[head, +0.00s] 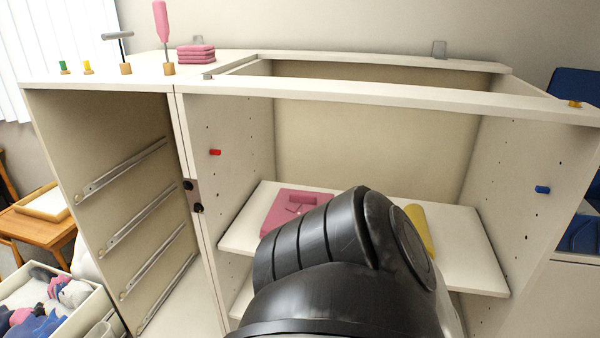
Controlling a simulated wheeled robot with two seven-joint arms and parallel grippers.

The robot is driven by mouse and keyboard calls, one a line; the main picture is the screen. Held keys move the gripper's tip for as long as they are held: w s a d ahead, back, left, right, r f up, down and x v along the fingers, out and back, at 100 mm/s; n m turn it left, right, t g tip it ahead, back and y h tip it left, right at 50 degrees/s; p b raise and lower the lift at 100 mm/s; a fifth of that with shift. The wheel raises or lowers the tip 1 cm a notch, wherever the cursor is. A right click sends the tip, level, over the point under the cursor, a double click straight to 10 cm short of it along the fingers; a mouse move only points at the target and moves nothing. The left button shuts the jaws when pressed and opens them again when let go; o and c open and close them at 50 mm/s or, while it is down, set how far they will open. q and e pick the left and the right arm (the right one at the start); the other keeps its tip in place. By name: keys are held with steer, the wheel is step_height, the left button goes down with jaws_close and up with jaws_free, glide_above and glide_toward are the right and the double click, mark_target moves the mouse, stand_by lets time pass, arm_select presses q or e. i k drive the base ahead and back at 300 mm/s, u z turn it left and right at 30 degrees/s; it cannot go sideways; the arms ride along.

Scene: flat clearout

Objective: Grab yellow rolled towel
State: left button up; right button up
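A yellow rolled towel (420,231) lies on the white shelf (468,262) inside the open cabinet. Its left part is hidden behind my large black arm link, which fills the lower middle of the head view. Neither of my grippers shows in this view, so their distance from the towel cannot be seen.
The cabinet's front top rail (380,96) and side walls frame the shelf. Folded pink cloths (196,54) and small tools stand on top. An open drawer (88,312) sits at lower left.

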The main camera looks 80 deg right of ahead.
mark_target(415, 212)
steer(key=z, duration=2.45)
